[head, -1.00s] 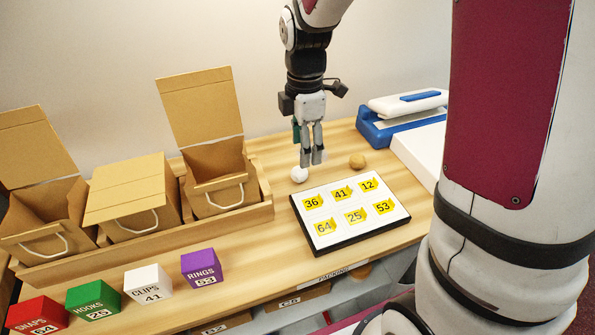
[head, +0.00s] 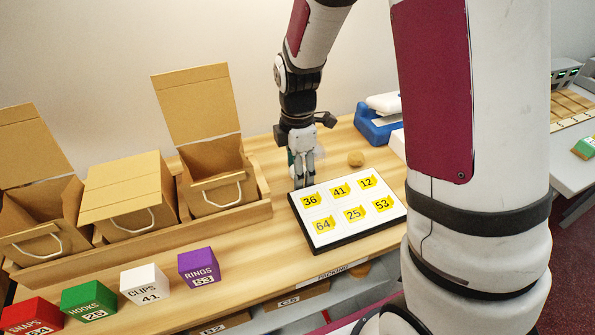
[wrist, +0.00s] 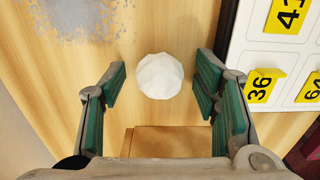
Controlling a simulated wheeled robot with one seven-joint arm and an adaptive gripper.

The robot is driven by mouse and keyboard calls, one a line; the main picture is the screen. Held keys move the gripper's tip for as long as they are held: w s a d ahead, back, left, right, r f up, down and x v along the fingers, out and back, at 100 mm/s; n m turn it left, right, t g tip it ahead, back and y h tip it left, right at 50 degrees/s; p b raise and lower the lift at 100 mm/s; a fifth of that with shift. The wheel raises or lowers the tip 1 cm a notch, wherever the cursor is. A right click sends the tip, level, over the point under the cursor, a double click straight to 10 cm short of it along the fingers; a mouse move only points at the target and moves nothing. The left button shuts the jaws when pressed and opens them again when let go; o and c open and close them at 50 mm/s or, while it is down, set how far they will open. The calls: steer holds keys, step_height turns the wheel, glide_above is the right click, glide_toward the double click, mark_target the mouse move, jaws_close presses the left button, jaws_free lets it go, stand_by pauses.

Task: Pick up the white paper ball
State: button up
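The white paper ball (wrist: 160,76) lies on the wooden counter and shows whole in the wrist view, between the two fingers. My gripper (wrist: 160,90) is open, one green-padded finger on each side of the ball, with a gap to each. In the head view my gripper (head: 303,176) is low over the counter, just left of the number board, and hides the ball there.
The number board (head: 341,240) lies close to the right of my gripper. An open cardboard box (head: 207,167) stands to the left, beside two more boxes. Coloured cubes (head: 199,266) stand in front.

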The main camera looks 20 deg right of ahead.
steer(key=c, duration=0.7)
